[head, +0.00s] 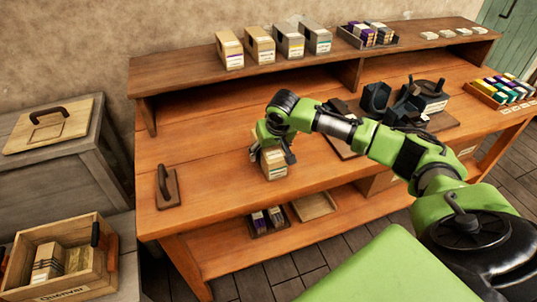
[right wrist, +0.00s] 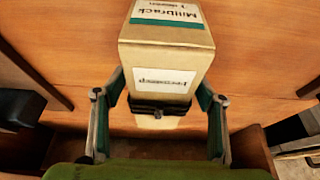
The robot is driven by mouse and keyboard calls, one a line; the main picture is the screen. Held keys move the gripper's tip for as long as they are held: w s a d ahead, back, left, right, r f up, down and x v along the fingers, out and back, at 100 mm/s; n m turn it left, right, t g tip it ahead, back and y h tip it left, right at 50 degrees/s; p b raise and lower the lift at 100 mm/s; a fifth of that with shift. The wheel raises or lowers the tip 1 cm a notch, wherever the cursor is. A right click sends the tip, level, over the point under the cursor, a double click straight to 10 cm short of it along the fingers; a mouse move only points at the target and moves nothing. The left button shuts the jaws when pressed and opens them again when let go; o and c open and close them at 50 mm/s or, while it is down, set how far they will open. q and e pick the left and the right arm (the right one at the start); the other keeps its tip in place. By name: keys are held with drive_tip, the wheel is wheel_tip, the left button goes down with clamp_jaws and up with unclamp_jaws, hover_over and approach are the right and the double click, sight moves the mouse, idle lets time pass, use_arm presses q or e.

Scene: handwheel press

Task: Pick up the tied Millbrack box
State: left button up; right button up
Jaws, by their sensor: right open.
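The Millbrack box (head: 274,170) is a tan carton standing near the front edge of the workbench. In the right wrist view the Millbrack box (right wrist: 165,57) shows a white label with a teal stripe and a dark band across its lower part. My right gripper (head: 272,157) is over the box in the head view and covers its upper part. In the right wrist view my right gripper (right wrist: 162,95) is open, with one finger on each side of the box and gaps visible beside it. My left gripper is out of view.
Several cartons (head: 260,45) stand on the raised shelf behind. A dark press (head: 400,105) stands to the right, partly behind my right arm. A handled block (head: 168,187) is at the bench's left. A crate (head: 62,290) marked Quenvar is at lower left. The bench between has free room.

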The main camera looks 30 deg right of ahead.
drive_tip(key=shift+x, duration=1.1)
drive_tip(key=c, duration=1.2)
drive_tip(key=shift+r, duration=0.15)
drive_tip(key=shift+c, duration=0.2)
drive_tip(key=shift+w+r, duration=0.1)
